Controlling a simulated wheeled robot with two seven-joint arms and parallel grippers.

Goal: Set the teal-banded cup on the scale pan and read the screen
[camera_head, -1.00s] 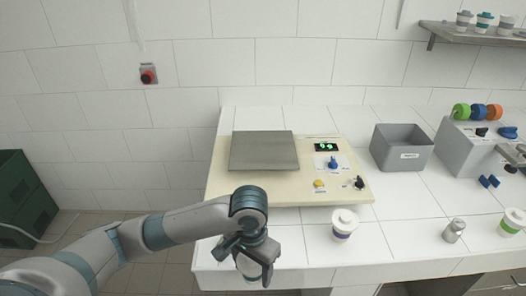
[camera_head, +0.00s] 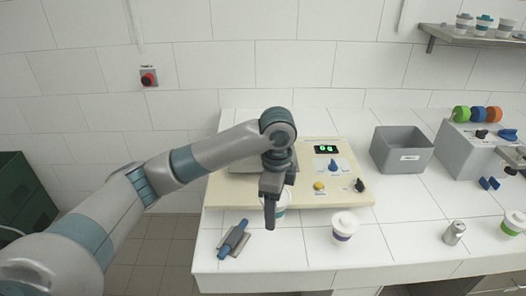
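My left gripper (camera_head: 271,200) hangs over the front edge of the beige scale base (camera_head: 222,192), fingers pointing down. The scale's screen (camera_head: 326,148) is lit with green digits, too small to read surely. Another white cup with a teal band (camera_head: 484,22) stands on the wall shelf. My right gripper is not in view.
A blue and grey object (camera_head: 234,240) lies on the counter at front left. A grey bin (camera_head: 402,150), small metal canister (camera_head: 454,232) and green-banded cup (camera_head: 513,222) are farther right. The front middle counter is partly clear.

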